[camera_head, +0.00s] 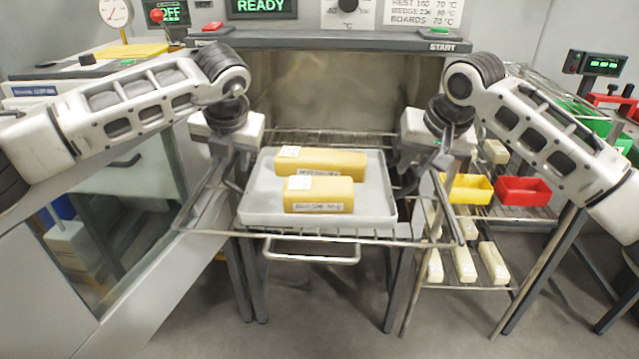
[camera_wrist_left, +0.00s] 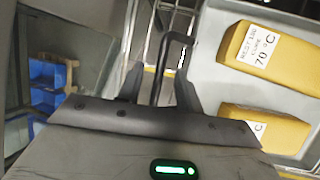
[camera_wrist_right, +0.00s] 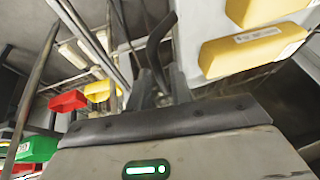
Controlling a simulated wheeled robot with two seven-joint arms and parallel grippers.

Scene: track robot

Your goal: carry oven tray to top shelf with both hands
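The pale grey oven tray (camera_head: 376,208) lies level on a wire rack in front of the oven opening. Two yellow blocks with white labels, a rear one (camera_head: 345,163) and a front one (camera_head: 319,196), lie on it. My left gripper (camera_head: 236,172) is at the tray's left side. In the left wrist view its fingers stand apart on both sides of a dark bent handle (camera_wrist_left: 163,66). My right gripper (camera_head: 430,163) is at the right side. In the right wrist view its fingers stand around the other dark handle (camera_wrist_right: 152,56), apparently open, with contact hard to see.
A wire shelf rack stands at the right, with a yellow bin (camera_head: 467,189) and a red bin (camera_head: 523,191) on one shelf and several pale blocks (camera_head: 463,264) below. An open oven door (camera_head: 165,290) is at the left. A metal bar handle (camera_head: 311,252) hangs below the tray's front.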

